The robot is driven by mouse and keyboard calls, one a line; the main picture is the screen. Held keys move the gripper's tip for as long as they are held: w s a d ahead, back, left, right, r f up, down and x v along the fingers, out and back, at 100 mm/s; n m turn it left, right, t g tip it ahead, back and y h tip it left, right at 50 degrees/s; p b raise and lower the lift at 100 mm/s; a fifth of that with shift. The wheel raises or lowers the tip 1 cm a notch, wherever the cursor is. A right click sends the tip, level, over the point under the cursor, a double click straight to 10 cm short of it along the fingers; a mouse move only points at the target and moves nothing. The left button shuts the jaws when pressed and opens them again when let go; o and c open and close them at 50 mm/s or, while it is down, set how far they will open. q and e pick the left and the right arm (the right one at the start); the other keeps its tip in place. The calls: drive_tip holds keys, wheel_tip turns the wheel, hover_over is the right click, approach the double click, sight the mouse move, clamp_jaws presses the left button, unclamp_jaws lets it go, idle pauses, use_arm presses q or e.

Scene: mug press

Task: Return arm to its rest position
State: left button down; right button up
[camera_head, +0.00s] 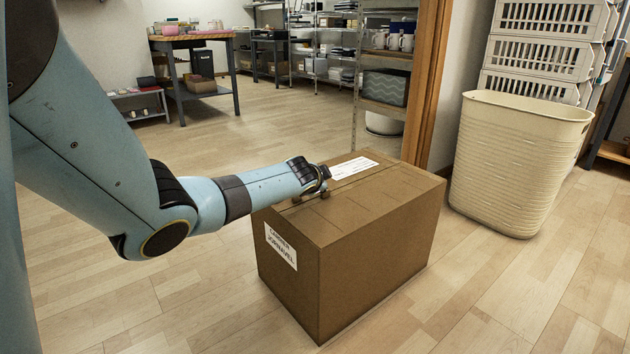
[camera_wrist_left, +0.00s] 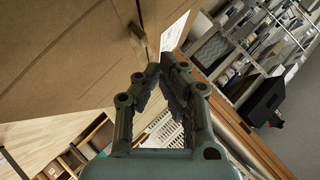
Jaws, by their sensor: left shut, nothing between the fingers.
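My left arm comes in from the left in the head view. Its gripper (camera_head: 322,180) is over the near left part of the top of a closed brown cardboard box (camera_head: 375,260). In the left wrist view the gripper (camera_wrist_left: 163,72) has its dark fingertips together with nothing between them. The box (camera_wrist_left: 75,50) fills the upper left there, near the fingertips; I cannot tell whether they touch it. My right gripper is in neither view.
A cream basket (camera_head: 515,165) stands on the floor right of the box, with white crates (camera_head: 545,45) behind it. A wooden post (camera_head: 427,80) rises behind the box. A workbench (camera_head: 195,75) and shelves stand at the back. Open floor lies left and in front.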

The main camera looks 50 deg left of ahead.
use_arm(q)
drive_tip(key=v, duration=0.7)
drive_tip(key=shift+s, duration=0.15)
drive_tip(key=shift+d, duration=0.2)
